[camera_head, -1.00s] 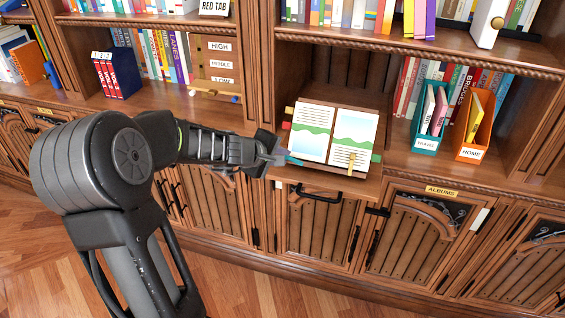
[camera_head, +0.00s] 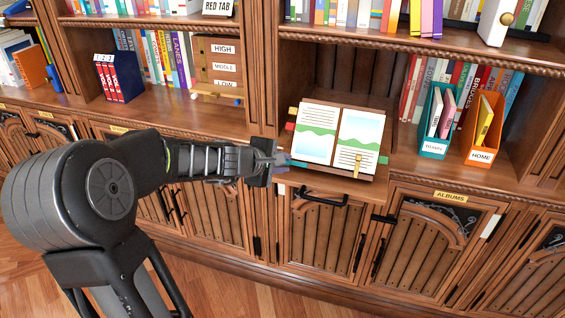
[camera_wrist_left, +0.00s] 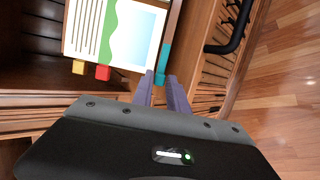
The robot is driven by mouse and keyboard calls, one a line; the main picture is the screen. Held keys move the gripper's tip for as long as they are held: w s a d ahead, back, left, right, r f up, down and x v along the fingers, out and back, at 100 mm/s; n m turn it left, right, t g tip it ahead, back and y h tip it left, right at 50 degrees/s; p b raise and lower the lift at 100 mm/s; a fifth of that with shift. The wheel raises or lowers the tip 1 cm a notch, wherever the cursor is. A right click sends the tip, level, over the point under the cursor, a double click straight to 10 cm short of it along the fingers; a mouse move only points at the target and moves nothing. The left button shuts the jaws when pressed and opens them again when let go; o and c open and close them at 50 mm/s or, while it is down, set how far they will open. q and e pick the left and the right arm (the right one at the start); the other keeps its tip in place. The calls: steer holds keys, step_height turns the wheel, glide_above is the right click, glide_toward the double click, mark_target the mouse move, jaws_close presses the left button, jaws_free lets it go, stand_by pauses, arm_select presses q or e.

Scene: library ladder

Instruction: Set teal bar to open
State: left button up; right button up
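The teal bar (camera_head: 299,163) runs along the lower left edge of an open book (camera_head: 340,137) on a stand in the middle shelf bay. In the left wrist view the teal bar (camera_wrist_left: 163,60) lies along the page's right edge. My left gripper (camera_head: 280,160) is at the bar's left end. In the wrist view its two purple fingertips (camera_wrist_left: 161,75) lie on either side of the bar's near end. I cannot tell whether they press on it. My right gripper is not in view.
Red (camera_wrist_left: 103,72) and yellow (camera_wrist_left: 78,67) tabs stick out of the book's left side, a green tab (camera_head: 383,160) from its right. A black handle (camera_head: 320,197) sits just below the book. Teal (camera_head: 435,125) and orange (camera_head: 484,130) file boxes stand to the right.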

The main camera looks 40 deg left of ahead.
arm_select(q)
steer(key=o, duration=0.3)
